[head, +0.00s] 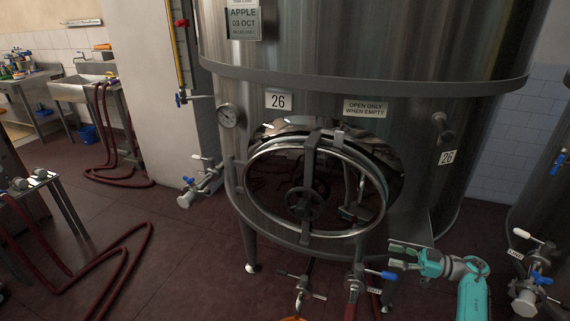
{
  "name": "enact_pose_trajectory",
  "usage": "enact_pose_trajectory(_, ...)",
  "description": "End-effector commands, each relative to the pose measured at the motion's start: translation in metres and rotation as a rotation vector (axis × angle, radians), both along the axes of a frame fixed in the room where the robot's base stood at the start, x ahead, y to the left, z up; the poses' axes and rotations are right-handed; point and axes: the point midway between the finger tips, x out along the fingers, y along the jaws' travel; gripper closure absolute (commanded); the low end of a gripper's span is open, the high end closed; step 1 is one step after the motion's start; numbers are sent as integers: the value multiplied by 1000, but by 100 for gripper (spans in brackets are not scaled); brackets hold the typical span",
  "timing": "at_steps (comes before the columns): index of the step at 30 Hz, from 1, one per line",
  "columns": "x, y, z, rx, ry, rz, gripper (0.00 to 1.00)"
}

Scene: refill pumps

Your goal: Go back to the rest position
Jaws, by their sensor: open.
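My gripper (401,256) is at the lower right, at the end of my teal arm (472,290). Its fingers point left and are open, with nothing seen between them. It is in front of the lower right part of a large steel tank (330,110) marked 26. The round manway door (262,222) with a dark handwheel (304,201) is to the left of the gripper. A valve with a blue handle (380,275) is just below and left of the fingers; I cannot tell whether they touch.
Another valve (530,280) with white and blue handles is at the right edge, near my arm. Red hoses (125,250) lie on the floor at left. A side valve (195,190) sticks out left of the tank. A sink (85,85) stands at the back left. Open floor (190,245) lies between.

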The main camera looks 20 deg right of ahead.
Motion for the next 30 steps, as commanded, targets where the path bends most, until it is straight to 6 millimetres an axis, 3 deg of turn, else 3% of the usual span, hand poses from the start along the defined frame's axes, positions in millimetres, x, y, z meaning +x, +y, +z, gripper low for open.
enact_pose_trajectory(5,1,7,-3,1,-13,-3,50)
enact_pose_trajectory(8,5,27,-11,8,-57,-19,50)
enact_pose_trajectory(14,10,102,-30,33,-220,-100,50)
enact_pose_trajectory(20,-4,174,-40,68,-357,-215,50)
enact_pose_trajectory(30,-64,270,-40,124,-472,-441,50)
